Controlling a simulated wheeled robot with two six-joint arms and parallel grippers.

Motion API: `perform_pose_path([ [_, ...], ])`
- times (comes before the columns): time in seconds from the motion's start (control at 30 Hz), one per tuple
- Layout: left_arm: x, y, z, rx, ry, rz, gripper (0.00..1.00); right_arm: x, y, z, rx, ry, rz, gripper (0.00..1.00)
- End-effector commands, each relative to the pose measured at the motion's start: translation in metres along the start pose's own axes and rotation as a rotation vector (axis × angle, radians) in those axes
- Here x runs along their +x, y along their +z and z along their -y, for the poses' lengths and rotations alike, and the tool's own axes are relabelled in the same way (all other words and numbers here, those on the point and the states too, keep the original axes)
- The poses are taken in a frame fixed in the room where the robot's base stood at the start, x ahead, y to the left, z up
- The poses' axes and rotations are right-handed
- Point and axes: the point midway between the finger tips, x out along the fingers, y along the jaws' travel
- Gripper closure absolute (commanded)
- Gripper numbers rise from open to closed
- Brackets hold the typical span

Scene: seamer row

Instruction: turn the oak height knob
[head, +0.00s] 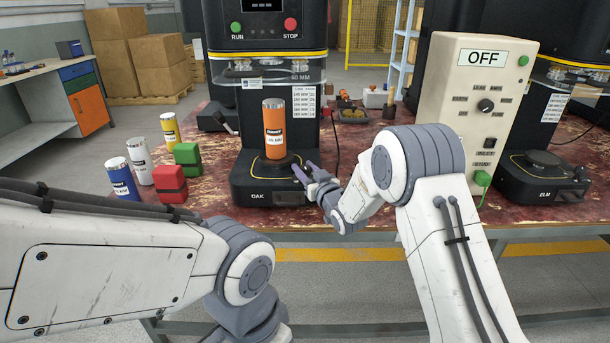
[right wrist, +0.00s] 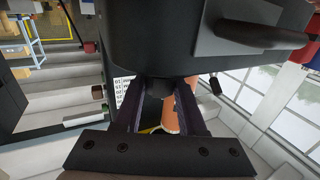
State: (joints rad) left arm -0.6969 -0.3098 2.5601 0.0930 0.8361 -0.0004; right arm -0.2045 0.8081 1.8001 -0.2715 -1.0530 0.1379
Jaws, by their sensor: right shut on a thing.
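The oak seamer's black base (head: 262,196), labelled OAK, stands on the red worktop. An orange can (head: 275,130) stands upright on its round plate. My right gripper (head: 303,172) is at the right side of this base. In the right wrist view, its two fingers (right wrist: 158,92) close on a small dark knob (right wrist: 159,86) under the black body. Most of the knob is hidden by the fingers and the body. In the head view my gripper hides the knob. My left arm crosses the lower left, and its gripper is out of view.
Blue (head: 123,179), white (head: 140,158) and yellow (head: 170,129) cans stand left of the seamer, beside red (head: 171,184) and green (head: 187,160) blocks. A beige control box (head: 470,105) reading OFF stands to the right, near the ELM seamer (head: 541,178).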

Motion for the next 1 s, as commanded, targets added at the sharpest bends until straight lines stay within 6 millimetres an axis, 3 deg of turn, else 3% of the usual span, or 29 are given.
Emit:
perform_pose_path([
  [0.5, -0.015, -0.001, -0.001, 0.000, 0.000, 0.000, 1.00, 0.000, 0.000, -0.002, 0.001, -0.428, 0.004, 1.00],
  [1.0, -0.024, -0.001, -0.002, 0.000, 0.000, 0.000, 1.00, 0.000, 0.000, 0.000, 0.000, -0.588, 0.001, 1.00],
])
